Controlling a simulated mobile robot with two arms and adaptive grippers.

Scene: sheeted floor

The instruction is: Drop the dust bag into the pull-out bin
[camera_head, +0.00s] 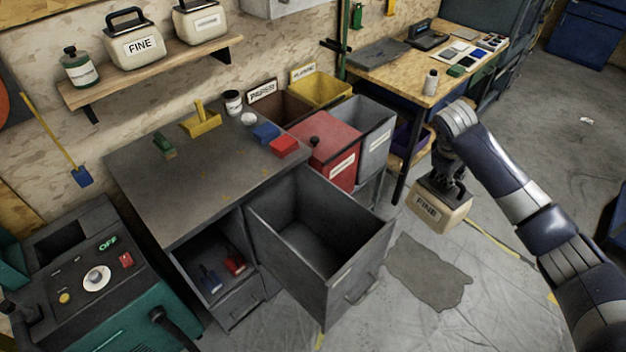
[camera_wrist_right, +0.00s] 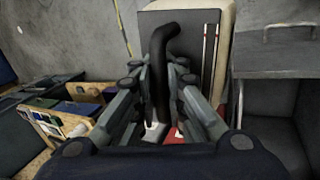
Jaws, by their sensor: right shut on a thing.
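The dust bag (camera_head: 440,209), a cream block with a dark top and a label reading FINE, hangs from my right gripper (camera_head: 447,178). The gripper is shut on its black handle, which shows between the fingers in the right wrist view (camera_wrist_right: 162,85). The bag is in the air, to the right of the pull-out bin (camera_head: 362,262) and apart from it. The bin is a grey drawer in the cabinet, pulled out, and its visible inside looks empty. My left gripper is not in view.
The cabinet top (camera_head: 165,195) holds small coloured items. A red bin (camera_head: 328,150) and a grey bin (camera_head: 375,130) stand behind the drawer. A wooden workbench (camera_head: 430,85) is at the back. A shelf (camera_head: 150,75) carries another FINE bag. Floor right of the drawer has a dark stain (camera_head: 430,272).

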